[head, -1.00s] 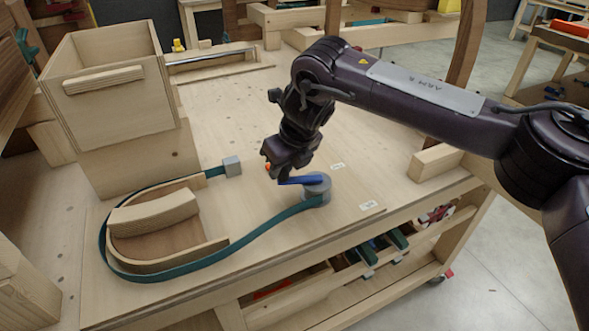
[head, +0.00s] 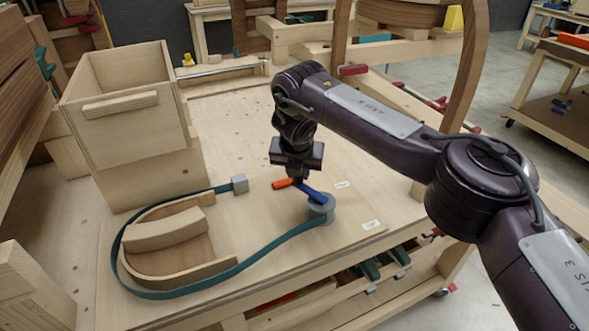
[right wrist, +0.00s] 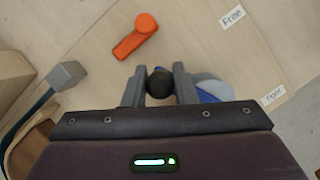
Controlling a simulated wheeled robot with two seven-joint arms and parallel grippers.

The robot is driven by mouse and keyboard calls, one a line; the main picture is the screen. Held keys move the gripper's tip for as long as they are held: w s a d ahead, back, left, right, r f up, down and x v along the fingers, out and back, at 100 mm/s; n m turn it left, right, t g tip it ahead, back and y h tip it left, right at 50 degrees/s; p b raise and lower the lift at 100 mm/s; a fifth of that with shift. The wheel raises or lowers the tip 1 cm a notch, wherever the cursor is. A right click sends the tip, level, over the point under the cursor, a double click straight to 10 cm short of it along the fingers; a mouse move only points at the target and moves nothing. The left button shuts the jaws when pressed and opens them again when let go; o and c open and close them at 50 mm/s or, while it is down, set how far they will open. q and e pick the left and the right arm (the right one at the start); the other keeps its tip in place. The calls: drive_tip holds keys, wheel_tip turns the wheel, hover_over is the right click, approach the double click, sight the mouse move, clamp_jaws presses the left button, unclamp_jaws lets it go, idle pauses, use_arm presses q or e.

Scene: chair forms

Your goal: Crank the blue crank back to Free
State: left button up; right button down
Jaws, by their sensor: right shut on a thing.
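The blue crank (head: 309,194) sits on a round grey hub (head: 321,207) on the wooden board. Its arm points away from the hub to the far left. In the right wrist view the blue and grey crank (right wrist: 212,88) is partly hidden behind my gripper. My right gripper (right wrist: 160,84) is shut on the crank's dark knob (right wrist: 159,86), which shows between its fingers. In the head view the right gripper (head: 297,177) hangs over the crank's end. The "Free" label (right wrist: 232,16) lies beyond the crank; a second label (right wrist: 273,95), probably "Tight", is nearer. My left gripper is out of view.
An orange piece (right wrist: 135,37) lies on the board close to the gripper. A green strap (head: 265,243) runs from the hub around curved wooden forms (head: 165,228) to a grey block (head: 240,183). A wooden box (head: 125,105) stands at the left.

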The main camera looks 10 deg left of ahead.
drive_tip(key=shift+w+d+r+m, duration=0.15)
drive_tip(key=shift+w+m, duration=0.15)
drive_tip(key=shift+m, duration=0.2)
drive_tip(key=c, duration=1.2)
unclamp_jaws()
drive_tip(key=v, duration=0.7)
drive_tip(key=shift+s+r, duration=0.2)
drive_tip(key=shift+r, duration=0.15)
